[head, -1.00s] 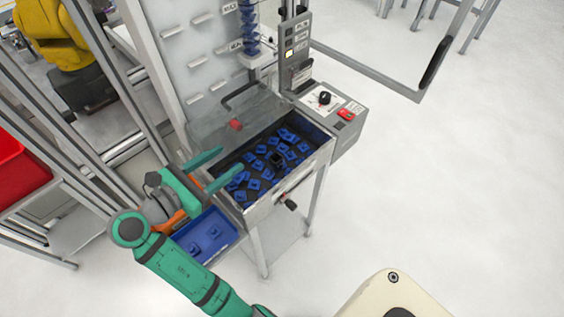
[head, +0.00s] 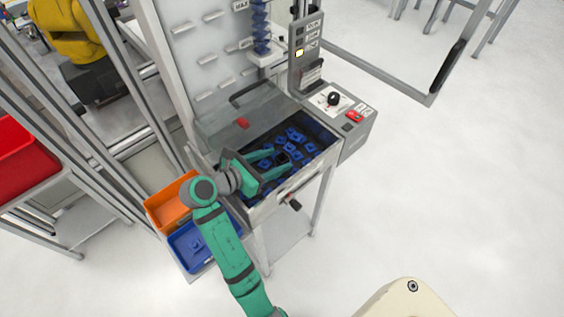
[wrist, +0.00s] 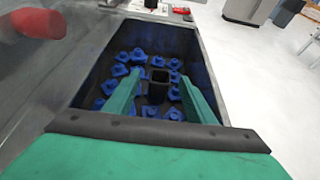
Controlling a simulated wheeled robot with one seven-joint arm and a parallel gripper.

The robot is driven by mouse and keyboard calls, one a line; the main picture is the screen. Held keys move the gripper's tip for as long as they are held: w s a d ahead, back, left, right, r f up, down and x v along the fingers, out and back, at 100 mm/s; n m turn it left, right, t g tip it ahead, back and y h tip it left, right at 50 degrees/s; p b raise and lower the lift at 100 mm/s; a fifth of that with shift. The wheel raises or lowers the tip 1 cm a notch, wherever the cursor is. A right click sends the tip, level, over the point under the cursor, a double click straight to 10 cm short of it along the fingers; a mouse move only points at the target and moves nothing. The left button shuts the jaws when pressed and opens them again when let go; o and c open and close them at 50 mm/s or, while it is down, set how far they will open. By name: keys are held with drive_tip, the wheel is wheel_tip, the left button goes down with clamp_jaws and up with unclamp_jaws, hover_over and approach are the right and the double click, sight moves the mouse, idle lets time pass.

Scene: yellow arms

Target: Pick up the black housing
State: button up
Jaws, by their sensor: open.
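The black housing (wrist: 158,86) is a small square part with an open top. It stands among blue parts in the dark bin, and it also shows in the head view (head: 283,158). My gripper (head: 282,162) is green and open, reaching over the bin from the left. In the wrist view the two fingers of my gripper (wrist: 155,88) point into the bin, one on each side of the housing in the picture. I cannot tell whether either finger touches it. The housing's lower part is partly hidden.
Several blue parts (wrist: 144,57) lie around the housing, and the bin's metal walls (wrist: 212,88) enclose them. A red knob (wrist: 38,23) is close at upper left. An orange tray (head: 168,203) and a blue tray (head: 205,255) sit left of the bin. A control panel (head: 345,110) stands right.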

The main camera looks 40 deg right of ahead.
sight(285, 156)
drive_tip(key=shift+x, duration=1.6)
drive_tip(key=c, duration=1.1)
drive_tip(key=shift+r, duration=0.1)
